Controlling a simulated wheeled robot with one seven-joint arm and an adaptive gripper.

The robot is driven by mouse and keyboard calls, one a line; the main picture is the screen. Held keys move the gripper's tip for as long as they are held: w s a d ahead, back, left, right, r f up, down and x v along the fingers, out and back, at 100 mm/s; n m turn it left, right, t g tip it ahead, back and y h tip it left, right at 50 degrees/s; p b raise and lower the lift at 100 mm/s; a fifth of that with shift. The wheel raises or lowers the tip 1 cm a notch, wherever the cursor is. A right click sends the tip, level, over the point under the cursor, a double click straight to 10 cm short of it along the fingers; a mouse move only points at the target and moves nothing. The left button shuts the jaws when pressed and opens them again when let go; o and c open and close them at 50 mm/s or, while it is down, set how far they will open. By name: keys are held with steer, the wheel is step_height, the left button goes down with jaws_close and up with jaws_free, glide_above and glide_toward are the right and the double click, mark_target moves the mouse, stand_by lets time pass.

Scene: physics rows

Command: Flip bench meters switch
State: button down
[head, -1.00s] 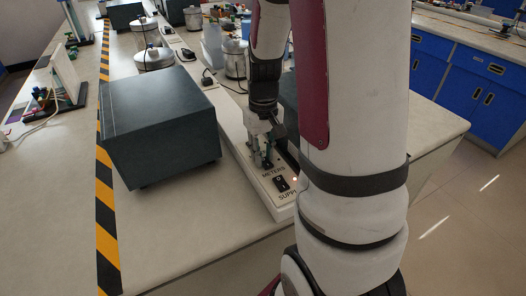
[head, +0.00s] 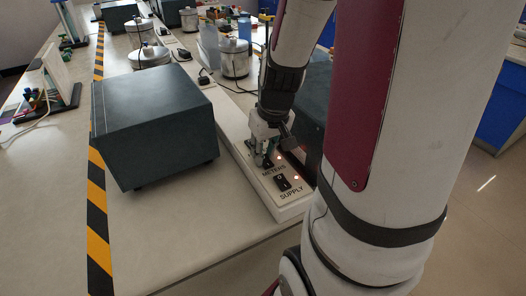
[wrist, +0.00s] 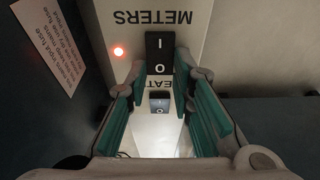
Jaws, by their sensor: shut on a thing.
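The METERS switch (wrist: 160,52) is a black rocker marked I and O in the wrist view, between my fingertips. A lit red lamp (wrist: 118,51) is beside it. My gripper (wrist: 161,72) is shut on this switch, its teal pads at either side. In the head view my gripper (head: 264,161) points down onto the white switch panel (head: 285,212), covering part of it. The METERS label and its lit lamp (head: 278,158) show beside the gripper. The SUPPLY switch (head: 283,183) is nearer the panel's front end, with another lit lamp (head: 296,177).
Another switch (wrist: 159,103) shows farther along the panel in the wrist view. A large dark box (head: 155,120) stands left of the panel, and another dark box (head: 314,110) stands right. Metal vessels (head: 234,58) stand behind. The bench front left is clear.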

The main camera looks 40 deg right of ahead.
steer(key=c, duration=1.4)
jaws_free()
steer(key=v, duration=1.2)
steer(key=shift+a, duration=0.1)
steer(key=s+a+r+n+t+p, duration=0.1)
steer(key=s+a+r+n+p, duration=0.2)
steer(key=s+a+r+p, duration=0.8)
steer(key=s+a+r, duration=0.2)
steer(key=a+r, duration=0.1)
steer(key=a, duration=0.3)
steer(key=shift+s+y, duration=0.3)
steer(key=shift+y, duration=0.1)
